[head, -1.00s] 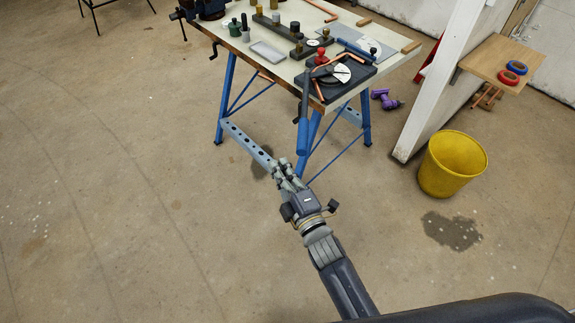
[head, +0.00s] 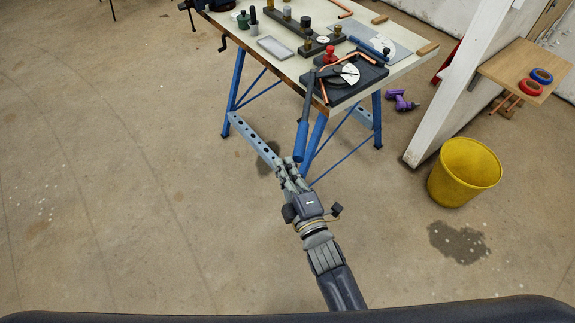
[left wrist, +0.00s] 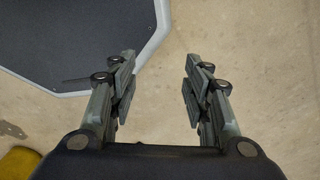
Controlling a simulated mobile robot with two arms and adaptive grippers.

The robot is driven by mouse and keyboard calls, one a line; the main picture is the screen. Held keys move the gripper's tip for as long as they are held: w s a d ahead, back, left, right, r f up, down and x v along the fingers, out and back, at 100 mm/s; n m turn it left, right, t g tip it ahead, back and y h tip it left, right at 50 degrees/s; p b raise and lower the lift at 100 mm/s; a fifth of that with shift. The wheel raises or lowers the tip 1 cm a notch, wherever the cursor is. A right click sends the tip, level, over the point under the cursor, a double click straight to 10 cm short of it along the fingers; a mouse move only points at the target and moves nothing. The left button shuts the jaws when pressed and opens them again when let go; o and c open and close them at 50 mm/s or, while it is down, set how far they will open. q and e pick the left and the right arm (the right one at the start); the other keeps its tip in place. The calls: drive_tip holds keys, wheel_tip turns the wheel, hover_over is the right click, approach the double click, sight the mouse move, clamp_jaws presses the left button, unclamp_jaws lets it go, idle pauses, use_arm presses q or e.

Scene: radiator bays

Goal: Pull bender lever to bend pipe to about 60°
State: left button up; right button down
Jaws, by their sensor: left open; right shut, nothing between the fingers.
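The pipe bender (head: 368,84) sits on the front right of the workbench, with a dark base and a white dial (head: 350,73). A copper pipe (head: 322,90) lies in it, with a visible bend; its exact angle is hard to read. The bender lever, with its blue handle (head: 301,142), slants down past the bench's front edge. My right gripper (head: 284,166) is shut and empty, lower in the picture than the handle and slightly left of it. No clear contact with the handle shows. My left gripper (left wrist: 160,75) is open and empty over the floor in the left wrist view.
The workbench (head: 400,63) has blue legs and holds a grey tray (head: 275,48) and several fittings. A yellow bucket (head: 465,172) and a purple drill (head: 402,100) stand to the right, near a white partition (head: 440,120). The floor at left is clear.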

drive_tip(key=s+d+y, duration=0.1)
drive_tip(key=d, duration=0.1)
drive_tip(key=d+n+g+y+p, duration=0.1)
drive_tip(key=d, duration=0.1)
drive_tip(key=s+d+n+y+p, duration=0.1)
drive_tip(key=d, duration=0.2)
drive_tip(key=shift+s, duration=0.3)
use_arm(q)
drive_tip(key=shift+s+a+r, duration=0.2)
drive_tip(key=shift+a+r, duration=0.25)
drive_tip(key=shift+r, duration=0.1)
drive_tip(key=shift+s+a+r, duration=0.2)
drive_tip(key=shift+a+r, duration=0.25)
drive_tip(key=shift+r, duration=0.05)
use_arm(e)
drive_tip(key=s+d+g+y, duration=0.1)
drive_tip(key=d, duration=0.7)
drive_tip(key=shift+s+d+n, duration=0.25)
drive_tip(key=shift+d+n, duration=0.15)
use_arm(q)
drive_tip(key=shift+a+r, duration=0.1)
